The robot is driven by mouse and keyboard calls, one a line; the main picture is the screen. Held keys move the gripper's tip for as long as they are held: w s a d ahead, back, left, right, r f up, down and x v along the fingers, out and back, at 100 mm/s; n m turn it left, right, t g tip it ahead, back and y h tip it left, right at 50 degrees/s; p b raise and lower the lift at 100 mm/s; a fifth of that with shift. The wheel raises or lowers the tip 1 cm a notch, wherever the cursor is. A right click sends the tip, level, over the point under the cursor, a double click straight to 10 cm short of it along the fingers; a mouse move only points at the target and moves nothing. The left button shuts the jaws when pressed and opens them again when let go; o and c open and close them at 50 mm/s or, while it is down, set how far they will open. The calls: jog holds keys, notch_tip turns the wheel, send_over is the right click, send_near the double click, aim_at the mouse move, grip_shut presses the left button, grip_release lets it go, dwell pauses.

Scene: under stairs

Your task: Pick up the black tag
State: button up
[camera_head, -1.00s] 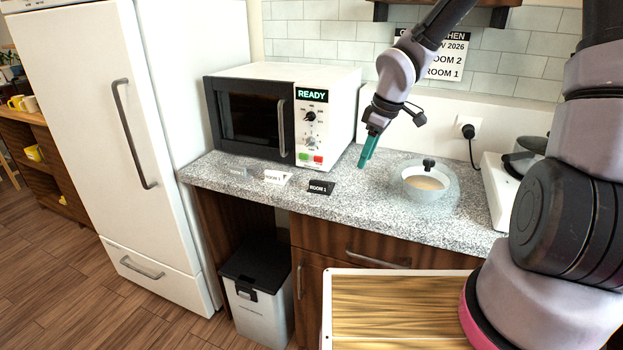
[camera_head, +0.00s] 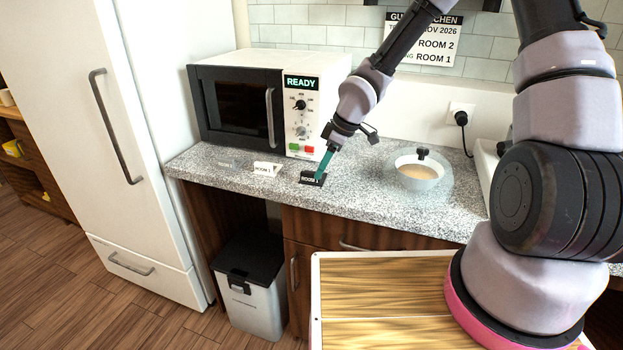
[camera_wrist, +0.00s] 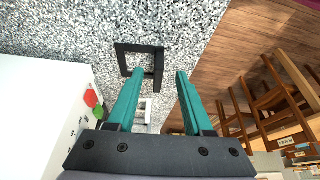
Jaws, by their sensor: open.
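The black tag (camera_head: 308,179), lettered "ROOM 1", stands near the front edge of the speckled counter, in front of the microwave. My gripper (camera_head: 321,176) has its teal fingers pointing down at the tag and covers part of its lettering. In the wrist view the tag (camera_wrist: 122,47) shows as a dark squarish outline by the fingertips. My gripper (camera_wrist: 160,72) is open there, its left fingertip overlapping the tag and its right fingertip beyond the tag's right side. Contact cannot be told. Nothing is held.
A white tag (camera_head: 266,168) stands left of the black one, and a clear one (camera_head: 229,163) farther left. The microwave (camera_head: 225,103) is behind them. A lidded bowl (camera_head: 418,171) stands to the right. The counter between black tag and bowl is clear.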

jog(key=shift+x, duration=1.9)
jog(key=shift+w, duration=0.1)
grip_shut()
notch_tip(320, 180, up, 9)
jog(key=shift+r, duration=0.55)
dwell(0.4)
